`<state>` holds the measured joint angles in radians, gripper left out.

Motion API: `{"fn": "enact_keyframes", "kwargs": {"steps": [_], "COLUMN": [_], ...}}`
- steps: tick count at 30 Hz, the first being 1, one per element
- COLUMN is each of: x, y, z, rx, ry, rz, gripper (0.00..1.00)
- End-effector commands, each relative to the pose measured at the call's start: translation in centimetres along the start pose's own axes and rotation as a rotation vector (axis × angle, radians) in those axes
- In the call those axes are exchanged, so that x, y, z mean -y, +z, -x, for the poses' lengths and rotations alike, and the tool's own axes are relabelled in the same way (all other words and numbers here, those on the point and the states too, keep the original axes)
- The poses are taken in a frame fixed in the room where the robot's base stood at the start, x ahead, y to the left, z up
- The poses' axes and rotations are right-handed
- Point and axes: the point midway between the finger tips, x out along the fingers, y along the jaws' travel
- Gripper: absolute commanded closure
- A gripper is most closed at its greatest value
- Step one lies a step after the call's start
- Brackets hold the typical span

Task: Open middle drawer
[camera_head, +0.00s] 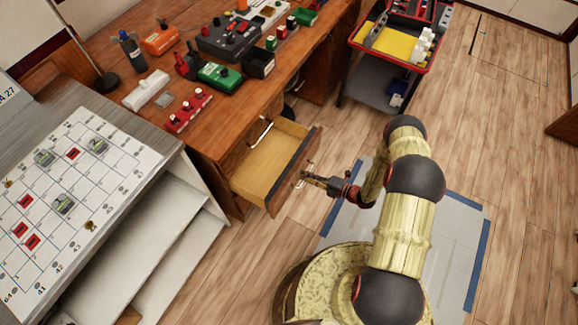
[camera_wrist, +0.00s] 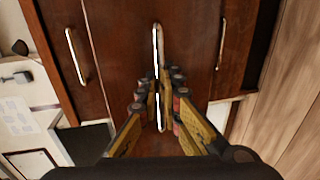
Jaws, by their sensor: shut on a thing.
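The middle drawer (camera_head: 262,172) of the wooden desk stands pulled out, and its light wooden inside looks empty. Its front (camera_head: 292,170) faces my arm. My gripper (camera_head: 307,178) is at this front, shut on the metal handle. In the wrist view the two padded fingers of my gripper (camera_wrist: 160,105) close around the lower part of the upright-looking middle handle (camera_wrist: 157,45). The fingers partly hide it. One more handle shows on each side in the wrist view, a left handle (camera_wrist: 75,57) and a right handle (camera_wrist: 222,45).
The wooden desktop (camera_head: 150,110) carries several switch boxes. A grey bench with a marked board (camera_head: 120,155) stands at the left. A red-rimmed cart (camera_head: 388,70) stands behind. A grey mat with blue edges (camera_head: 465,215) lies under my base. Wooden floor is clear at the right.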

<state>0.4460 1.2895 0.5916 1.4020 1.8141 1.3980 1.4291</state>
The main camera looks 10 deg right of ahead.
Motion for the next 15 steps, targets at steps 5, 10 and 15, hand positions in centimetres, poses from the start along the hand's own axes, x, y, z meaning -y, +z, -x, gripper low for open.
{"fn": "enact_keyframes", "kwargs": {"steps": [5,10,15], "x": [1.0,1.5,1.8], "y": [0.3,0.2,0.1], "z": [4.3,6.8,8.1], "rx": [0.007,0.004,0.002], "ry": [-0.001,-0.002,-0.002], "rz": [-0.001,0.001,0.001], "gripper": [1.0,1.0,1.0]}}
